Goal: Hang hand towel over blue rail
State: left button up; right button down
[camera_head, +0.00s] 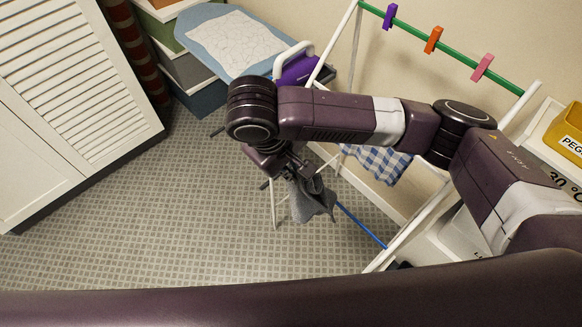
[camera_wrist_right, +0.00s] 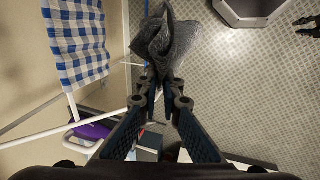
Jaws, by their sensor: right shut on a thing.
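The grey hand towel (camera_head: 312,200) hangs bunched from my right gripper (camera_head: 292,177). In the right wrist view the fingers (camera_wrist_right: 162,92) are closed on the towel (camera_wrist_right: 168,42), which is crumpled beyond the tips. The blue rail (camera_head: 360,226) is a thin bar low on the white drying rack, running down to the right. The towel is beside its visible upper end; I cannot tell whether they touch. My arm and the towel hide part of the rail. A small dark claw-like part, apparently my left gripper (camera_wrist_right: 306,25), shows at the right wrist view's edge.
A blue checked cloth (camera_head: 378,162) hangs on the white rack, also in the right wrist view (camera_wrist_right: 77,42). The green rail (camera_head: 455,56) carries purple, orange and pink pegs. Floor is clear at left.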

jog(key=w+d, duration=1.3)
jog(key=d, duration=0.4)
notch_tip(320, 180, down, 21)
jog(key=b, duration=1.3)
jog(key=s+a+f+t+h+b, duration=0.1)
jog(key=s+a+f+t+h, duration=0.2)
jog(key=s+a, duration=0.6)
notch_tip(320, 180, down, 10)
jog(key=a+t+h+b, duration=0.1)
jog(key=a+h+b, duration=0.1)
jog(key=b, duration=0.3)
jog(key=shift+a+h+b, duration=0.3)
jog(key=shift+w+f, duration=0.1)
